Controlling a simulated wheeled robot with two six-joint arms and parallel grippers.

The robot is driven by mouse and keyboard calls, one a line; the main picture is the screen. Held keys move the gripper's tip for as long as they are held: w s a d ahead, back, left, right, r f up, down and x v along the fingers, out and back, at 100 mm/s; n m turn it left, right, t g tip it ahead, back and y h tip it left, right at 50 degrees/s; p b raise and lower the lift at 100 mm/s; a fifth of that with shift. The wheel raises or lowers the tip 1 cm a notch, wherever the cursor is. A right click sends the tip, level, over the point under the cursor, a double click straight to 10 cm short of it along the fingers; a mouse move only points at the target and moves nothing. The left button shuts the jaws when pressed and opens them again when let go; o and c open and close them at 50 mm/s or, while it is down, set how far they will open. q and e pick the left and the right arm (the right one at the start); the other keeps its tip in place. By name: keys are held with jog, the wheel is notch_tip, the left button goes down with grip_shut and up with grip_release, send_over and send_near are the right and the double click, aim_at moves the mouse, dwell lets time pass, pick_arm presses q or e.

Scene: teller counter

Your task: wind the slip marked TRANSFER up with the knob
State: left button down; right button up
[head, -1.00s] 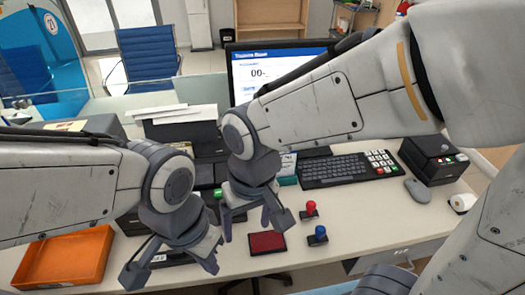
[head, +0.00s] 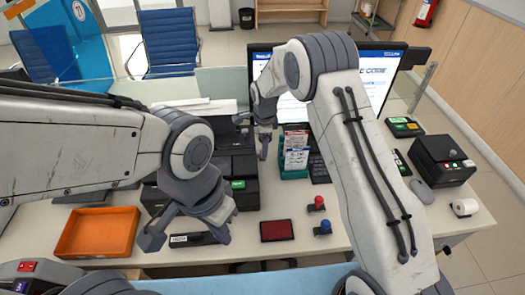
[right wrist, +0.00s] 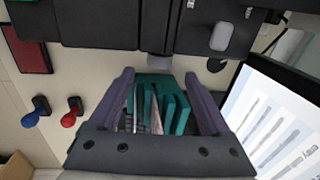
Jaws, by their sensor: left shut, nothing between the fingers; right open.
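A teal rack (head: 294,172) holds white slips with red print (head: 296,158); the print is too small to read, so I cannot tell which says TRANSFER. The rack (right wrist: 154,80) also shows between the fingers in the right wrist view. My right gripper (head: 254,138) is open and empty, above and beside the rack. My left gripper (head: 186,238) is shut and empty over the front of the counter. A dark machine (head: 245,196) stands left of the rack. A grey stub (right wrist: 160,66), perhaps the knob, sticks out from a dark body in the right wrist view.
An orange tray (head: 97,232) lies at the left. A red pad (head: 277,231), a red stamp (head: 317,204) and a blue stamp (head: 323,229) are at the front. The monitor (head: 375,75) stands behind.

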jog(key=f, duration=0.2)
jog(key=f+p, duration=0.1)
jog(key=f, duration=0.1)
jog(key=w+f, duration=0.1)
jog(key=f, duration=0.1)
jog(key=shift+f, duration=0.25)
grip_shut()
jog(key=shift+f+b, duration=0.15)
jog(key=shift+b, duration=0.45)
jog(key=t+b, duration=0.2)
jog(key=b, duration=1)
jog(key=t+b, duration=0.2)
jog(key=b, duration=1)
jog(key=s+t+b, duration=0.1)
jog(key=t+b, duration=0.1)
jog(key=b, duration=1)
jog(key=shift+f+t, duration=0.3)
jog(key=shift+t, duration=0.1)
jog(key=shift+r+b, duration=0.15)
jog(key=shift+b, duration=0.4)
